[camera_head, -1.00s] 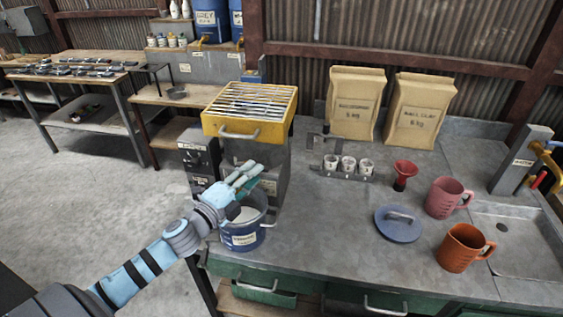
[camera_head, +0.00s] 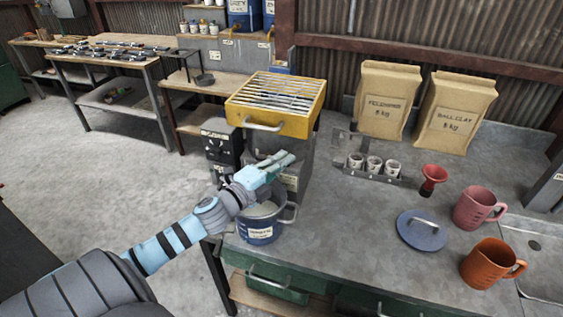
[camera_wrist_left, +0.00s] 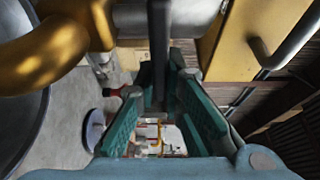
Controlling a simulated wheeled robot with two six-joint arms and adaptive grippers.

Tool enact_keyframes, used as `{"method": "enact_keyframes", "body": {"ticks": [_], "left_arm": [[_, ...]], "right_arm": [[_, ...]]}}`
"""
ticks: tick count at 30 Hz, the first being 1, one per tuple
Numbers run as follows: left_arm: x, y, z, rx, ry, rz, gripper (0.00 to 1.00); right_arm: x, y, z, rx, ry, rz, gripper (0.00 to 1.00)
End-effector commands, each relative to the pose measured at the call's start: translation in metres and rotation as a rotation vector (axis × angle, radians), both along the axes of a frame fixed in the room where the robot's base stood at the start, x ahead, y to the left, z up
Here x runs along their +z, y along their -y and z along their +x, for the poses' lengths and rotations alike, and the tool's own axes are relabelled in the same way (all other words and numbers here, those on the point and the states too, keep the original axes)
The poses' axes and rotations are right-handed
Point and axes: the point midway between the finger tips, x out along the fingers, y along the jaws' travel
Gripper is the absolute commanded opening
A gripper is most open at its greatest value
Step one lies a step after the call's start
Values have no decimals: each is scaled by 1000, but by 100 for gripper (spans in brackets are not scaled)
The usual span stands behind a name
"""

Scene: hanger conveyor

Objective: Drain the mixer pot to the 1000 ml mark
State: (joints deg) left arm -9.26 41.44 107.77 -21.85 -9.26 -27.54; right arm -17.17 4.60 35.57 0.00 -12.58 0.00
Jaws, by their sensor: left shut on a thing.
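A blue pot (camera_head: 259,232) with a pale label and side handles stands at the left end of the bench; pale contents show inside, but no level mark is readable. My left gripper (camera_head: 280,165) is above the pot, in front of the grey housing (camera_head: 294,178) under a yellow grated box (camera_head: 274,107). In the left wrist view its teal fingers (camera_wrist_left: 163,90) are shut on a dark bar-like lever (camera_wrist_left: 160,45). A brass spout (camera_wrist_left: 45,55) is close beside the lever, and part of a round rim (camera_wrist_left: 40,110) shows at the left edge. My right gripper is not in view.
Right of the pot are a blue-grey lid (camera_head: 421,231), a red funnel (camera_head: 432,180), a pink jug (camera_head: 478,209) and an orange jug (camera_head: 490,264). A rack of small cups (camera_head: 373,166) and two paper sacks (camera_head: 388,100) stand behind. The bench middle is clear.

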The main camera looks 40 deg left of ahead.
Motion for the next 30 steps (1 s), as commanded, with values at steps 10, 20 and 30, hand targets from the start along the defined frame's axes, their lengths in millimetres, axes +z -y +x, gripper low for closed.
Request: {"method": "enact_keyframes", "body": {"ticks": [10,20,30], "left_arm": [[-4,1,-11,-335,-1,13,0],[1,1,-22,-491,2,2,0],[1,1,-22,-491,2,1,30]], "right_arm": [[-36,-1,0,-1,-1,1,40],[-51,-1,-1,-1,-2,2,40],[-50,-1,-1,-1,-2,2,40]]}}
